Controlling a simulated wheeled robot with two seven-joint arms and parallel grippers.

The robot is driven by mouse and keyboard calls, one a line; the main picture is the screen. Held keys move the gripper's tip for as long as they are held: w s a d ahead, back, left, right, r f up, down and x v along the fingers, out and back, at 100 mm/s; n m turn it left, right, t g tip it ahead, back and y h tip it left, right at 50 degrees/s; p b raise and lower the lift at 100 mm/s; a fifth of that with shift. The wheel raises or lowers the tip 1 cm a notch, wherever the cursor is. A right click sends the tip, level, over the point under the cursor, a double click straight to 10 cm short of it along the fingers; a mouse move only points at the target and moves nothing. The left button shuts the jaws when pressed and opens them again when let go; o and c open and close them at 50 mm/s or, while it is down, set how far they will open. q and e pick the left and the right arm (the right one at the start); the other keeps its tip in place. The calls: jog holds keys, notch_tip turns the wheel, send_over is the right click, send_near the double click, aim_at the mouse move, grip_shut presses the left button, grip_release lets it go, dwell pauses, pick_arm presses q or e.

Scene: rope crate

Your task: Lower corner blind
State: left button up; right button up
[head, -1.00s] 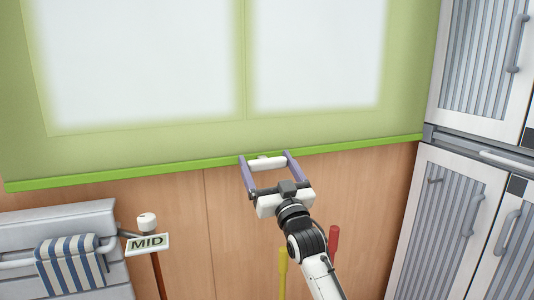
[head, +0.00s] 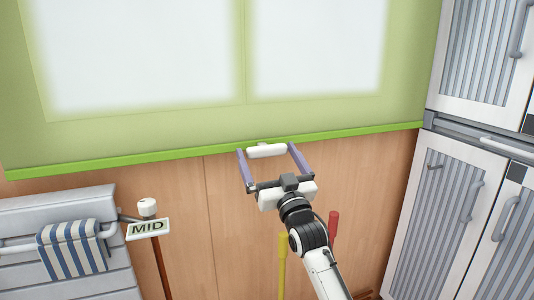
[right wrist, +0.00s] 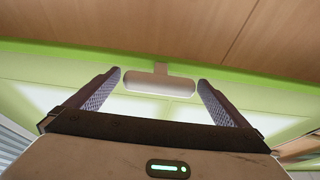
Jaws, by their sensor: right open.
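The green blind (head: 200,128) hangs over a bright window. Its brighter green bottom bar (head: 110,162) slopes in the picture, higher at the right. A white pull handle (head: 267,151) sits at the bar. My right gripper (head: 266,149) is open, with one finger on each side of the handle. In the right wrist view the handle (right wrist: 145,82) lies between the finger tips with a gap on both sides, and a short stem joins it to the bar. A "MID" sign (head: 149,228) on a post stands lower left, below the bar in the picture. My left gripper is not in view.
A grey drawer unit (head: 60,210) with a striped towel (head: 72,249) stands at lower left. White ribbed cabinets (head: 450,195) fill the right side. Yellow (head: 282,250) and red (head: 333,228) posts stand near my right arm. The wood wall (head: 185,220) below the blind is mostly clear.

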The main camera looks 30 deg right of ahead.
jog(key=v, duration=0.9)
jog(key=shift+f, duration=0.1)
jog(key=s+a+f+n+g+y+p, duration=0.1)
jog(key=s+a+f+g, duration=0.15)
jog(key=f, duration=0.45)
jog(key=s+a+f+n+g+y+p, duration=0.1)
jog(key=s+a+f+g, duration=0.2)
jog(key=f, duration=0.5)
jog(key=s+a+f+g+y+p, duration=0.2)
jog(key=s+a+f, duration=0.1)
jog(key=s+f, duration=0.3)
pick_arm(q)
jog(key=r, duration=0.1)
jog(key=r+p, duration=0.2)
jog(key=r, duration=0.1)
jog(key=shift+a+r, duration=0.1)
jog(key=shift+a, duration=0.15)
pick_arm(e)
jog(key=s+a+f+g, duration=0.3)
jog(key=s+f, duration=0.4)
jog(key=s, duration=0.2)
jog(key=s+a+f+n+g+y, duration=0.1)
jog(key=s+a+f+g, duration=0.2)
jog(key=s+f, duration=0.5)
jog(key=shift+s+a+n, duration=0.3)
jog(key=shift+s+a, duration=0.55)
jog(key=shift+s, duration=0.2)
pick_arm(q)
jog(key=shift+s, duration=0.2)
